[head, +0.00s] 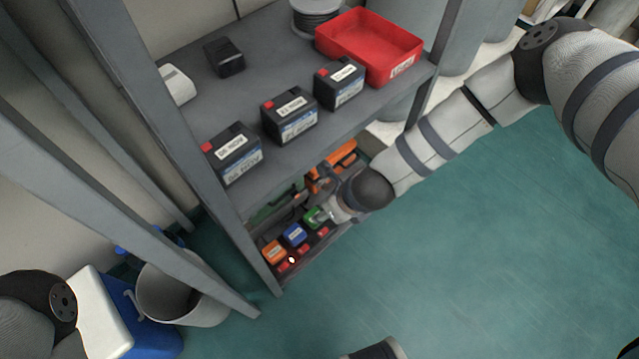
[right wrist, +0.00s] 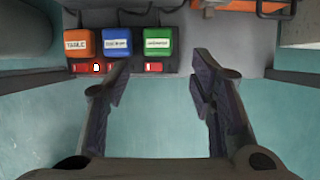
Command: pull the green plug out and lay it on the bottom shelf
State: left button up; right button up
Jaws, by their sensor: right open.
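The green plug (right wrist: 157,42) sits in a row with a blue plug (right wrist: 117,42) and an orange plug (right wrist: 78,44), each with a white label. In the head view the green plug (head: 312,216) is partly covered by my right gripper. My right gripper (right wrist: 160,74) is open and empty; its fingertips lie on either side of the green plug's column, just in front of it. The plugs are at the grey bottom shelf level (head: 337,231).
Red switches (right wrist: 153,67) sit below the plugs; one by the orange plug has a bright spot. An orange item (right wrist: 255,5) is to the right. The shelf above holds labelled black batteries (head: 289,118) and a red tray (head: 369,45). A bin (head: 178,294) stands left.

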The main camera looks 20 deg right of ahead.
aim_at(312, 214)
jog(key=b+x, duration=0.2)
jog(key=x, duration=0.1)
jog(key=s+b+x, duration=0.1)
jog(key=x, duration=0.3)
jog(key=b+x, duration=0.2)
jog(key=x, duration=0.1)
jog(key=shift+f+b, duration=0.35)
jog(key=shift+f, duration=0.2)
jog(key=shift+w+f, duration=0.25)
jog(key=shift+f, duration=0.1)
pick_arm(q)
jog(key=shift+g, duration=0.7)
jog(key=x, duration=0.5)
jog(key=shift+w+a+f, duration=0.2)
jog(key=shift+f, duration=0.25)
pick_arm(e)
jog(key=shift+a, duration=0.1)
jog(key=c, duration=1.1)
jog(key=shift+o, duration=0.2)
jog(key=shift+r, duration=0.15)
pick_arm(q)
jog(key=shift+w+r+p, duration=0.2)
jog(key=shift+r+p, duration=0.9)
jog(key=shift+p, duration=0.05)
pick_arm(e)
jog(key=shift+r, duration=1.7)
